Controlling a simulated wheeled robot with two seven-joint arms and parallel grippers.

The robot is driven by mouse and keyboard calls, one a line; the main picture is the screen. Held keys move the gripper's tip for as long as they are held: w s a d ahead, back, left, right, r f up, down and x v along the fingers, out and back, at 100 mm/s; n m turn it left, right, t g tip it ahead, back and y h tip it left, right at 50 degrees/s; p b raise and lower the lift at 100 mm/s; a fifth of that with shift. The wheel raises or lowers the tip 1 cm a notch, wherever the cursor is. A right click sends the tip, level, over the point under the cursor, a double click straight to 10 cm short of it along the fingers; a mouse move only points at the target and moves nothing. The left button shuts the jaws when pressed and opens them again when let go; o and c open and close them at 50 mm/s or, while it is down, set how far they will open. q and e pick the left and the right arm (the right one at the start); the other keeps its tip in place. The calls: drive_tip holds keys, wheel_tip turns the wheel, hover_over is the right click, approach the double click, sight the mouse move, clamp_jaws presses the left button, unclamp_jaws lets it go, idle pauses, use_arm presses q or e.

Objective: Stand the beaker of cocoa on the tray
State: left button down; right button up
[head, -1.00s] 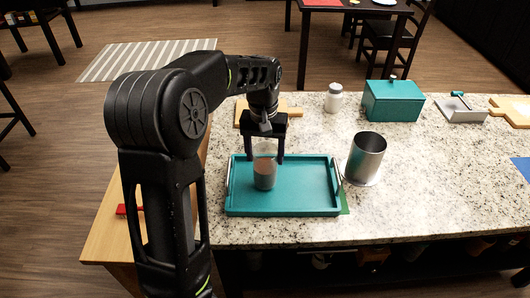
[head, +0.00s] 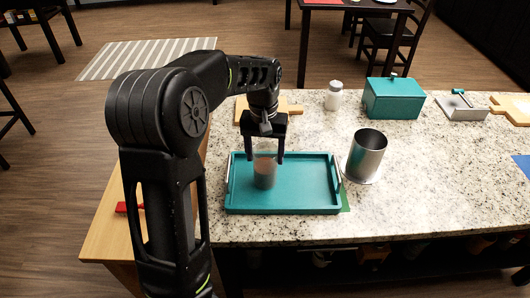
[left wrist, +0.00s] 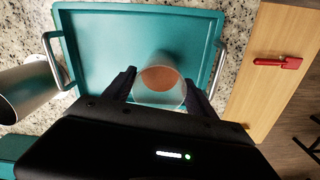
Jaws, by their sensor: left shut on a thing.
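The beaker of cocoa (head: 265,173) is a clear cup with brown contents, upright over the left part of the teal tray (head: 310,198). My left gripper (head: 266,160) is shut on the beaker, one finger on each side, pointing down. In the left wrist view the beaker (left wrist: 160,85) sits between the two fingertips (left wrist: 160,86), over the floor of the tray (left wrist: 110,55). I cannot tell whether its base touches the tray. My right gripper is in neither view.
A metal stockpot (head: 367,155) stands just right of the tray. A white jar (head: 333,97), a teal lidded box (head: 393,100) and a wooden board (head: 290,106) are behind. A red-handled item (left wrist: 277,62) lies on the wooden strip at the counter's side.

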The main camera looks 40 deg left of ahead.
use_arm(q)
drive_tip(key=shift+c, duration=1)
unclamp_jaws()
wheel_tip(320, 180, up, 13)
drive_tip(key=p, duration=1.1)
drive_tip(key=shift+d, duration=0.1)
